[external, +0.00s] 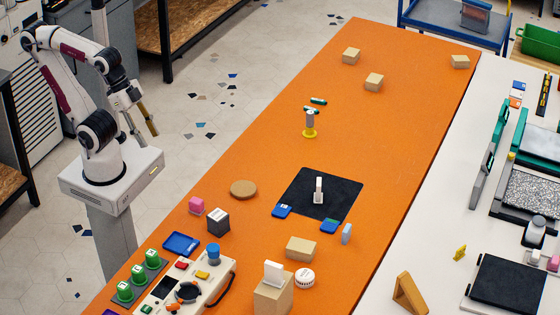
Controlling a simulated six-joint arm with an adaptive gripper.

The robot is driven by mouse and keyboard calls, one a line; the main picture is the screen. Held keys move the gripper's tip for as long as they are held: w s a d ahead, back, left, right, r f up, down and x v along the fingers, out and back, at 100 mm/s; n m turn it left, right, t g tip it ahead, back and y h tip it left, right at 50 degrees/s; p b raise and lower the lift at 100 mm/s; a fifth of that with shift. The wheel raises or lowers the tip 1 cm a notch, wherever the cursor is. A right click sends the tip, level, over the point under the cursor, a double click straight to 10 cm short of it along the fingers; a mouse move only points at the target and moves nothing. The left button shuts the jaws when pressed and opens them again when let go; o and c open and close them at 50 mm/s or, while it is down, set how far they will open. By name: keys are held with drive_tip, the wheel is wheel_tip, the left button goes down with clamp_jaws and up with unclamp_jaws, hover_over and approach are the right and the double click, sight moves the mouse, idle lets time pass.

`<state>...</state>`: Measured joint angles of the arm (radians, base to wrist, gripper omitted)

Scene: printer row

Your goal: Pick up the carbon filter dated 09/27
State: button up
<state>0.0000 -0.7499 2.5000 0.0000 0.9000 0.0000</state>
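No date can be read on any object at this size, so I cannot tell which one is the carbon filter dated 09/27. A dark cube with a pale top (218,221) sits on the orange table (270,120), left of the black mat (345,188). A round white piece with dark print (304,278) lies near the front of the table. A small white upright piece (319,190) stands on the mat. My gripper (142,122) hangs in the air left of the table, well away from these objects. Its fingers are too small to judge open or shut.
A cream device (218,277) with coloured parts, green-capped jars (138,273) and a box with a white card (273,296) crowd the front. A yellow-based bottle (310,124) stands farther back. Wooden blocks (373,82) lie at the far end. The table's left middle is clear.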

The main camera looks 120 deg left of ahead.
drive_tip(key=o, duration=0.6)
drive_tip(key=shift+w, duration=0.1)
